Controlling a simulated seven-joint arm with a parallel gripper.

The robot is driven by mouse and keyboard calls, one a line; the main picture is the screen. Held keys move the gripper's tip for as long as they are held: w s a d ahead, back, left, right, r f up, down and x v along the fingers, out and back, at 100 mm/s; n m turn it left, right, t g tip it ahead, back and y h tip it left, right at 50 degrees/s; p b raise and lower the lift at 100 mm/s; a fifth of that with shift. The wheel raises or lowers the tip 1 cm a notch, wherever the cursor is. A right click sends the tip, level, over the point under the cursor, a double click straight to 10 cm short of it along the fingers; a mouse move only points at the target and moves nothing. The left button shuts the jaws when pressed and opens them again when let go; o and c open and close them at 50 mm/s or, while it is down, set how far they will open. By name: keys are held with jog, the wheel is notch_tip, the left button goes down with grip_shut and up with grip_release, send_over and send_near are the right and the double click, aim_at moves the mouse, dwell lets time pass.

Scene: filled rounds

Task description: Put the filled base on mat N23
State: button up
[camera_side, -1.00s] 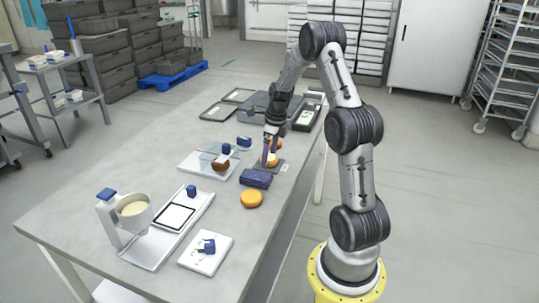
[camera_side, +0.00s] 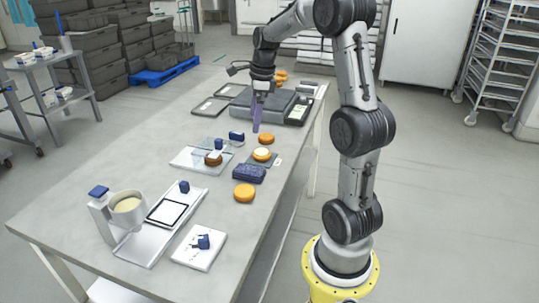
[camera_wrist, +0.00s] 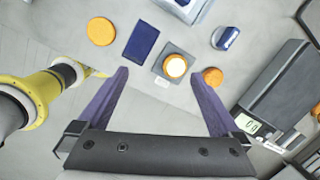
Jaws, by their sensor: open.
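The filled base (camera_side: 262,153), an orange round with a pale cream top, sits on a small dark grey mat (camera_side: 250,160). In the wrist view the filled base (camera_wrist: 175,66) lies flat near the middle of the mat (camera_wrist: 187,58). A white tag (camera_wrist: 161,82) is at the mat's edge, too small to read, so I cannot tell whether it says N23. My gripper (camera_side: 257,125) is raised behind the mat, apart from the base. In the wrist view its purple fingers (camera_wrist: 158,73) are wide apart with nothing held between them.
Plain orange rounds stand nearby, one in front (camera_side: 244,193) and one behind (camera_side: 266,138). A dark blue block (camera_side: 249,173) lies beside the mat. A brown round (camera_side: 213,159) is on a pale board. A grey scale (camera_wrist: 275,88) stands behind.

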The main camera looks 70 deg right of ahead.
jog(key=s+a+r+n+t, duration=0.1)
jog(key=s+a+r+n, duration=0.15)
jog(key=a+n, duration=0.6)
jog(key=s+a+r+n+t, duration=0.1)
jog(key=a+r+n, duration=0.2)
jog(key=a+n, duration=0.5)
jog(key=s+a+f+n+t, duration=0.1)
jog(key=s+a+f+n, duration=0.1)
jog(key=s+a+n, duration=0.8)
jog(key=shift+s+a+f+n+t, duration=0.25)
jog(key=shift+a+n, duration=0.25)
jog(key=shift+n, duration=1.65)
